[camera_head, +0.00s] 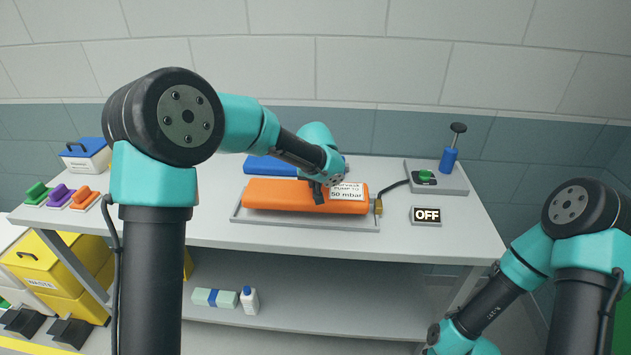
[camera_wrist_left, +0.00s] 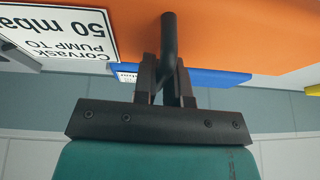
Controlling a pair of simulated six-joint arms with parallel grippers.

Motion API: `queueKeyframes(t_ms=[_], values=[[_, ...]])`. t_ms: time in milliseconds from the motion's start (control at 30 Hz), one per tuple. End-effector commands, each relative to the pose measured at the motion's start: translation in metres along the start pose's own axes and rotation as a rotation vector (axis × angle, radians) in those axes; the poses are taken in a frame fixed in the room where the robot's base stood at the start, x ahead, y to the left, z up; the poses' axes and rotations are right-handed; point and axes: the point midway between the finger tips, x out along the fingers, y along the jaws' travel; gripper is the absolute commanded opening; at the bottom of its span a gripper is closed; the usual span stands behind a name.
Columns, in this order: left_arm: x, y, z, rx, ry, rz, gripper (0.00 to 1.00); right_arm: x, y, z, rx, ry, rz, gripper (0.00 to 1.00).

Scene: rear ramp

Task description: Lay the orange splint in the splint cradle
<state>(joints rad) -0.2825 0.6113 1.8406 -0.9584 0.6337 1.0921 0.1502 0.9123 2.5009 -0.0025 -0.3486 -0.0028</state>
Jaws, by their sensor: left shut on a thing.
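The orange splint (camera_head: 280,196) is a long block with a white label, lying lengthwise over a shallow grey tray, which looks like the splint cradle (camera_head: 300,222). I cannot tell whether it rests on the tray or hangs just above it. My left gripper (camera_head: 317,188) is over the splint's right half, beside the label. In the left wrist view the gripper (camera_wrist_left: 168,90) is shut on a dark rod (camera_wrist_left: 169,45) that stands against the orange face of the splint (camera_wrist_left: 235,30). My right arm is at the lower right; its gripper is out of view.
A blue block (camera_head: 265,164) lies behind the splint. To the right are a hose, a green-buttoned unit (camera_head: 436,177), a blue pump (camera_head: 449,160) and an OFF sign (camera_head: 426,215). Small coloured pieces and a blue-lidded box (camera_head: 86,154) stand at left. The table front is clear.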

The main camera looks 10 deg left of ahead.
Motion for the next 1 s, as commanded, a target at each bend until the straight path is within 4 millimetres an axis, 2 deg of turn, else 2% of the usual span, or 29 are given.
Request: queueKeyframes(t_ms=[1000], values=[[0.0042,0.0001,0.0015,0.004,0.001,-0.011,0.0,0.0,0.0,0.0,0.0,0.0,0.0,0.43]])
